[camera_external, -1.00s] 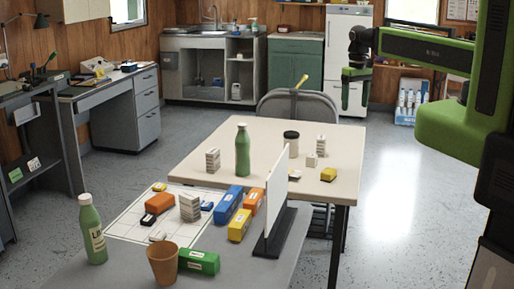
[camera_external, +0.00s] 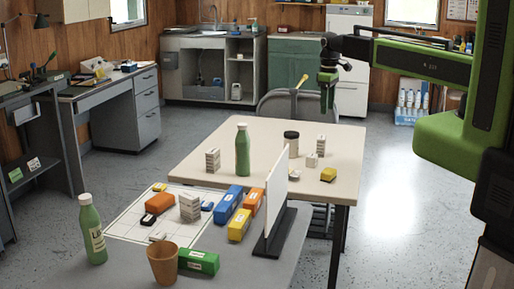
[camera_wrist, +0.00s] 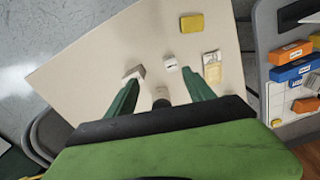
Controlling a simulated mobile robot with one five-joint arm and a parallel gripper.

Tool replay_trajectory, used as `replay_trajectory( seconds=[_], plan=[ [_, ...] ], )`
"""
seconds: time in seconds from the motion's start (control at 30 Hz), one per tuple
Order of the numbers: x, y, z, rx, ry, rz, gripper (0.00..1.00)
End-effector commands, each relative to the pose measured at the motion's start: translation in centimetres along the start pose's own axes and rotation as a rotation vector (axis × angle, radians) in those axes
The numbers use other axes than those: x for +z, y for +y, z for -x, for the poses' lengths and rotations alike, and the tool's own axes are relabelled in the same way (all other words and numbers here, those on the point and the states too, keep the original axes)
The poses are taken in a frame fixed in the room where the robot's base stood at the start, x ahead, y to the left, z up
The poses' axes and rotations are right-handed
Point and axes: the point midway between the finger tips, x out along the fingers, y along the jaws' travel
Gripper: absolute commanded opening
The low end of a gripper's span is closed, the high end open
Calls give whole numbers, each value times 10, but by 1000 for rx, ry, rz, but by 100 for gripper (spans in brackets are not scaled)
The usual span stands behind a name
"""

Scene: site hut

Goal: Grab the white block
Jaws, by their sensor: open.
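A small white block (camera_external: 312,160) stands on the far beige table, and it also shows in the wrist view (camera_wrist: 170,64) with a dark mark on it. A taller pale block (camera_external: 321,144) stands just behind it; in the wrist view it lies near the left finger (camera_wrist: 134,73). A yellow block (camera_external: 328,174) is in front of the white block. My gripper (camera_external: 327,106) hangs above the back right of this table. In the wrist view its two green fingers (camera_wrist: 158,78) are apart, with the white block ahead of them and nothing held.
A dark-lidded jar (camera_external: 291,139), a green bottle (camera_external: 243,150) and another pale block (camera_external: 212,160) share the far table. The near table (camera_external: 120,268) holds several coloured blocks, a second green bottle (camera_external: 92,231), a brown cup (camera_external: 162,264) and an upright white panel (camera_external: 278,200).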

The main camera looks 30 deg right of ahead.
Motion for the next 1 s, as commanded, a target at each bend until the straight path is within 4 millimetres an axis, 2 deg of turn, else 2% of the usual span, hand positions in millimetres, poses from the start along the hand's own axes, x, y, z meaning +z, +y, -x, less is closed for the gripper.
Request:
replay_trajectory(
  seconds=[0.03,0.1,0.13,0.27,0.37,0.47,0.57,1.0],
  plan=[
    [-28,0,-25,0,0,42,62],
    [-47,-8,-39,0,0,67,62],
    [-50,-13,-42,0,0,74,62],
    [-51,-24,-45,0,0,88,62],
    [-51,-25,-43,0,0,88,62],
    [-51,-25,-50,0,0,88,62],
    [-50,-25,-66,0,0,87,62],
    [-50,-24,-159,0,0,86,62]
  ],
)
